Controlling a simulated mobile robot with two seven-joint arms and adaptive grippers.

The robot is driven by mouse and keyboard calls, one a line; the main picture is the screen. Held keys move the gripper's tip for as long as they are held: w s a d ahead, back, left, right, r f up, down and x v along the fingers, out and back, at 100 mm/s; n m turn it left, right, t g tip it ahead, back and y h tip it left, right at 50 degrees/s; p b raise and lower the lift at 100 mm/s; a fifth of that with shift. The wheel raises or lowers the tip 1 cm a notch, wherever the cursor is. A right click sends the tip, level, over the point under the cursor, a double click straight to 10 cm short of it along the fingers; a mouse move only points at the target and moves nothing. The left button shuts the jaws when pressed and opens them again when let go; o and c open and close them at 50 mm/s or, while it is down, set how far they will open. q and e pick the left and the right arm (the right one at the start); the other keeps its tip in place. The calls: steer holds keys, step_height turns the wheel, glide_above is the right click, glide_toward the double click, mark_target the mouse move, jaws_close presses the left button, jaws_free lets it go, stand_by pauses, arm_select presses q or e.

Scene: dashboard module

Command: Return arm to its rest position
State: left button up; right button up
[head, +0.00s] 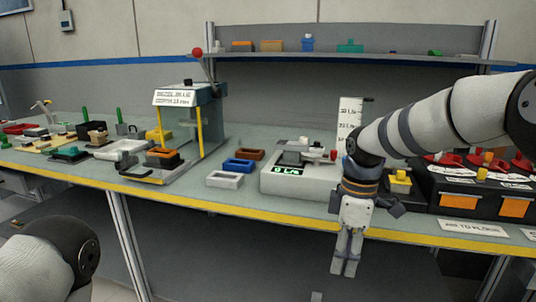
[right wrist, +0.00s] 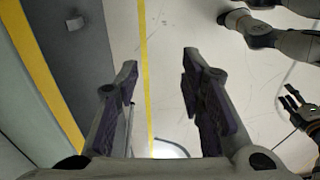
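My right arm comes in from the right in the head view, bent at the elbow. Its gripper (head: 345,268) hangs down in front of the bench's yellow front edge, fingertips below the bench top. In the right wrist view the right gripper (right wrist: 160,72) has its two fingers apart, with only pale floor and a yellow line between them. A dark gripper, apparently my left one (right wrist: 288,98), shows small at the right of that view with its fingers spread and nothing visible between them. In the head view only a link of my left arm shows, at the lower left.
Behind the right gripper, the bench (head: 225,196) carries a scale (head: 290,182), coloured trays (head: 238,165), a press-like station (head: 185,130) and a black box with orange labels (head: 480,195). A shelf (head: 350,58) runs behind. Floor is open before the bench.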

steer(key=s+d+f+m+g, duration=0.15)
steer(key=s+f+m, duration=0.65)
steer(key=s+f, duration=1.6)
arm_select(q)
steer(key=shift+s+r, duration=0.1)
steer(key=shift+s, duration=0.3)
arm_select(e)
steer(key=s+d+m, duration=0.2)
steer(key=s+m, duration=0.1)
steer(key=s, duration=0.5)
steer(key=s+d+m, duration=0.3)
steer(key=s+m, duration=0.1)
steer(key=s, duration=0.5)
steer(key=shift+s+d+f+h, duration=0.3)
steer(key=shift+d+f+h, duration=0.05)
steer(key=shift+f+h, duration=0.1)
